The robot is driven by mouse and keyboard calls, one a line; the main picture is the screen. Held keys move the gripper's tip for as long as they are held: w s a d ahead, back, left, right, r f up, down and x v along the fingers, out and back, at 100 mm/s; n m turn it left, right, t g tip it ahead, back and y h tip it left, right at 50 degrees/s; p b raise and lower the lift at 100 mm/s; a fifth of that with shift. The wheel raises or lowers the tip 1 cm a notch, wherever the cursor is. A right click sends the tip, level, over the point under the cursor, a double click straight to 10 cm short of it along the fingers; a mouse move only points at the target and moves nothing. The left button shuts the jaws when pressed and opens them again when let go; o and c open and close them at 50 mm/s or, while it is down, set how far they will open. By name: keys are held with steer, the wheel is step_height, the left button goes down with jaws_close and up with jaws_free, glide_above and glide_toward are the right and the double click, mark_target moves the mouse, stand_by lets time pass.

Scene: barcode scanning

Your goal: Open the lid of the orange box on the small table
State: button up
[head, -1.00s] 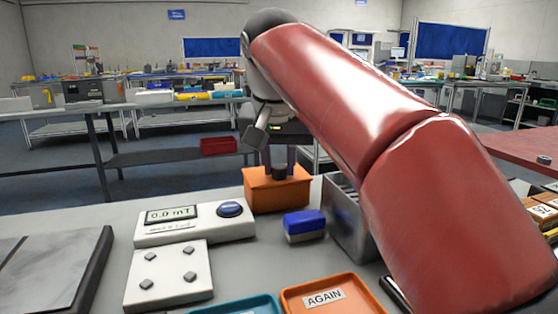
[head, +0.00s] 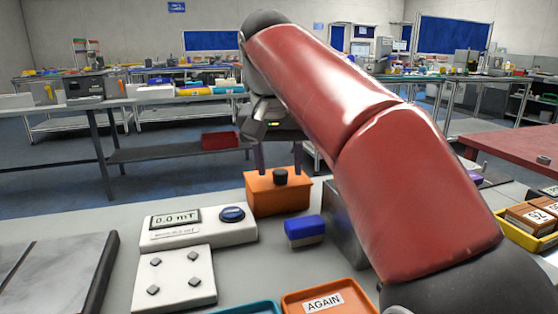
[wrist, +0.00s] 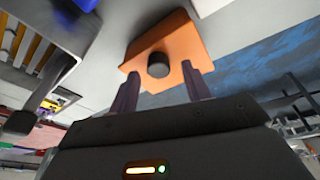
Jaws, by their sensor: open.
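The orange box (head: 278,196) stands on the small table (head: 110,210), at the far edge in the head view. Its lid is on, with a dark round knob (head: 281,176) on top. In the wrist view the box (wrist: 180,45) and the knob (wrist: 158,65) lie just beyond the fingertips. My gripper (head: 277,165) is over the box, behind the knob in the head view. In the wrist view its two purple fingers (wrist: 160,82) are apart, one to each side of the knob, with nothing between them. Whether a finger touches the lid is unclear.
A white gauge (head: 200,220) stands left of the box. A blue-and-white block (head: 304,230) and a grey metal bin (head: 342,225) are to its right. An orange tray labelled AGAIN (head: 350,306) and a teal tray (head: 250,308) are in front.

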mark_target(277, 186)
steer(key=shift+r, duration=0.1)
steer(key=v, duration=0.4)
steer(key=shift+s+a+r, duration=0.1)
steer(key=shift+r, duration=0.3)
steer(key=s+a+b, duration=0.2)
steer(key=s+a, duration=0.1)
steer(key=s, duration=0.8)
steer(key=shift+s+a, duration=0.25)
steer(key=shift+s, duration=0.05)
